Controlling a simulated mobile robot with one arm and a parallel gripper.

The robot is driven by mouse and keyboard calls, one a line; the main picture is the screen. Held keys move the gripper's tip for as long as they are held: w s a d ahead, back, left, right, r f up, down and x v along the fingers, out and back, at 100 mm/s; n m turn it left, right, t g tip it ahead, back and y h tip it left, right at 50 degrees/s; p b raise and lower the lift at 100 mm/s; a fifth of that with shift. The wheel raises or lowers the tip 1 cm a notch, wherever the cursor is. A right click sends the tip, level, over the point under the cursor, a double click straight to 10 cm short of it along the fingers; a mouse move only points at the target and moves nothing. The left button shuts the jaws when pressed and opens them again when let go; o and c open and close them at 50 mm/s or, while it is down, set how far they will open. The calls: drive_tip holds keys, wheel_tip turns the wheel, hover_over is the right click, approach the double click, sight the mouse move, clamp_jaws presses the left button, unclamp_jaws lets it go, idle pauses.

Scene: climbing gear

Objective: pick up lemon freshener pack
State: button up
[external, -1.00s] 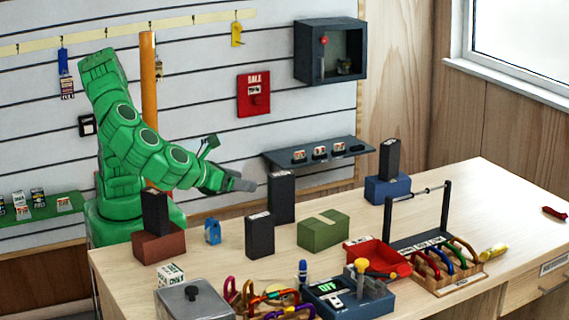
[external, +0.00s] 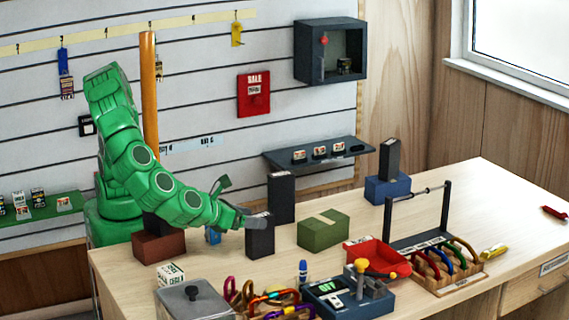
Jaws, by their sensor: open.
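I cannot tell for sure which thing is the lemon freshener pack; no label reading lemon is legible. Small packs stand on the grey wall shelf (external: 283,160), among them a white and dark pack (external: 319,152). Several more packs, such as a dark one (external: 38,198), stand on the green shelf at the left. My gripper (external: 260,220) is low over the table, by the top of the front dark upright block (external: 260,242). It is open, with nothing visible in it. Whether it touches the block is unclear.
A taller dark block (external: 281,198) stands just behind. A green block (external: 323,233) is to the right. A brown block (external: 158,247) and a small blue object (external: 213,236), partly hidden by my arm, are to the left. Carabiners and a red tray (external: 378,258) crowd the front.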

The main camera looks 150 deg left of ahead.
drive_tip(key=x, duration=0.5)
drive_tip(key=shift+w, duration=0.15)
drive_tip(key=c, duration=1.1)
